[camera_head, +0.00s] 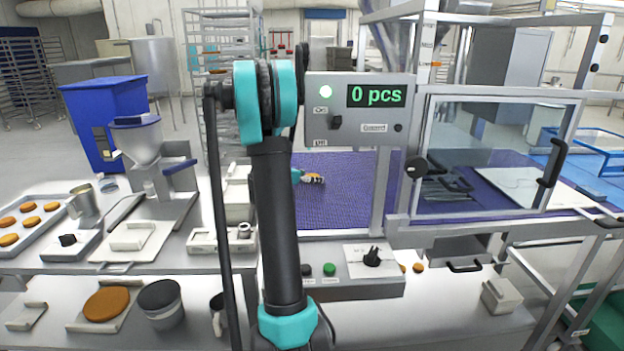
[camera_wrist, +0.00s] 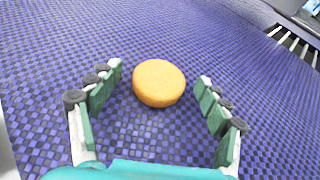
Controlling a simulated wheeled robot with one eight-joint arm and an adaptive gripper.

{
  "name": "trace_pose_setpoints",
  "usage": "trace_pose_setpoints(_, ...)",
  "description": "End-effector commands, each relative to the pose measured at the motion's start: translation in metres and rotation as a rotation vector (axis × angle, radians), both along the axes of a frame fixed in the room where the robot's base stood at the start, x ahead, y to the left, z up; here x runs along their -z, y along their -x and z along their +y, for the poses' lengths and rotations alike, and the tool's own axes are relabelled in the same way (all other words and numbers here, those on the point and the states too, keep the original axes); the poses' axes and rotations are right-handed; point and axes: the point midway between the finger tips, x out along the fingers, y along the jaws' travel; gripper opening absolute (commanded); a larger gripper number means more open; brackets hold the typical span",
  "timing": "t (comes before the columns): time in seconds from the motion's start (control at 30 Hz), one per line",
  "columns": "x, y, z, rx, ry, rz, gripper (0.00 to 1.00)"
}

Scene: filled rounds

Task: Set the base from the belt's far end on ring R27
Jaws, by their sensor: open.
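A round golden-orange base (camera_wrist: 159,83) lies flat on the blue-violet belt (camera_wrist: 215,40). My gripper (camera_wrist: 160,76) is open, with its green-padded fingers to the left and right of the base and a gap on both sides. The base sits between and slightly beyond the fingertips; I cannot tell the height of the fingers above the belt. In the head view, the gripper is small and partly hidden behind my arm, with the base (camera_head: 315,178) beside it on the belt (camera_head: 345,200). I cannot make out ring R27 in either view.
A control panel (camera_head: 357,110) reading "0 pcs" stands above the belt. A clear-doored enclosure (camera_head: 490,155) covers the belt to the right. A tray (camera_head: 58,203) of several orange rounds lies at the left. A control box (camera_head: 372,262) with knobs stands in front.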

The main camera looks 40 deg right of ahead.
Motion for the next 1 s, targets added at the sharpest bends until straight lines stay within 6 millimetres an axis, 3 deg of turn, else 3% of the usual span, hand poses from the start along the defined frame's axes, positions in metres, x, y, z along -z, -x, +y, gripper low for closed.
trace_pose_setpoints(0.07, 0.000, 0.000, 0.000, 0.000, 0.000, 0.000, 0.76)
trace_pose_setpoints(0.37, 0.000, 0.000, 0.001, 0.000, 0.000, 0.000, 0.40)
trace_pose_setpoints(0.77, -0.004, 0.000, 0.001, 0.000, 0.000, 0.000, 0.39)
trace_pose_setpoints(1.0, -0.033, 0.001, 0.001, 0.000, 0.000, 0.000, 0.39)
